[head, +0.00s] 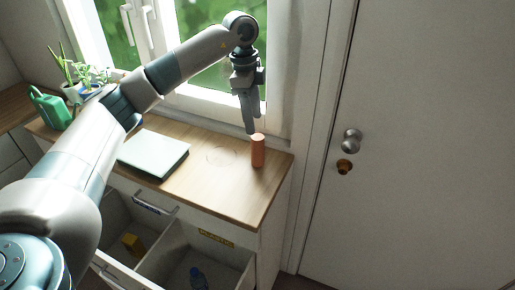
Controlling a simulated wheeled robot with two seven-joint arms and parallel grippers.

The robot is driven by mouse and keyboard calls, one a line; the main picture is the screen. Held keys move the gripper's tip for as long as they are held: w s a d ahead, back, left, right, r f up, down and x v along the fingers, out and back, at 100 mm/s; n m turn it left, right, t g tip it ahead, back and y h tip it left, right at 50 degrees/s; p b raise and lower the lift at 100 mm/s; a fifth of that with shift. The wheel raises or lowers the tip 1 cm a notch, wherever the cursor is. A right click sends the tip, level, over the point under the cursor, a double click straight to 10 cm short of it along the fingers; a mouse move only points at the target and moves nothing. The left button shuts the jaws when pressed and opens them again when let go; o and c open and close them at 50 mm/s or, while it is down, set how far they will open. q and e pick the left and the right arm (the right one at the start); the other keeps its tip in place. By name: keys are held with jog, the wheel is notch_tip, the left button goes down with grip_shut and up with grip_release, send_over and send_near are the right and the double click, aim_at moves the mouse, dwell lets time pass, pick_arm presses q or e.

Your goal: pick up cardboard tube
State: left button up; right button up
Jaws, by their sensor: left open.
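An orange-brown cardboard tube (257,151) stands upright near the right end of the wooden counter. My left gripper (250,129) points down just above the tube, with its fingers close to the tube's top. The fingers are seen nearly edge-on, and the gripper is open. The tube does not appear to be held. My right gripper is out of view.
A closed laptop-like slab (154,153) lies on the counter left of the tube. A green watering can (51,108) and potted plants (72,88) stand at the far left. Open drawers below hold a yellow block (132,243) and a blue bottle (197,279). A door is right.

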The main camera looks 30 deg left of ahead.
aim_at(256, 136)
pick_arm(q)
jog(key=f, duration=0.1)
jog(key=f+p, duration=0.1)
jog(key=shift+d+f, duration=0.2)
jog(key=shift+f, duration=0.15)
jog(key=f, duration=0.1)
jog(key=f+p, duration=0.1)
jog(key=f, duration=0.3)
jog(key=shift+w+d+f+p, duration=0.1)
jog(key=shift+d+p, duration=0.2)
jog(key=shift+f, duration=0.45)
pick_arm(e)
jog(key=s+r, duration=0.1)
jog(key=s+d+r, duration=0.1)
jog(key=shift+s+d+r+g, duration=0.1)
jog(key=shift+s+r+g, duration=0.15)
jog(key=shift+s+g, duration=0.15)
pick_arm(q)
jog(key=shift+d+f+p, duration=0.1)
jog(key=shift+f+p, duration=0.35)
jog(key=shift+p, duration=0.1)
jog(key=f+p, duration=0.1)
jog(key=f, duration=0.1)
jog(key=f+p, duration=0.1)
jog(key=shift+w+d+f, duration=0.2)
jog(key=shift+f, duration=0.4)
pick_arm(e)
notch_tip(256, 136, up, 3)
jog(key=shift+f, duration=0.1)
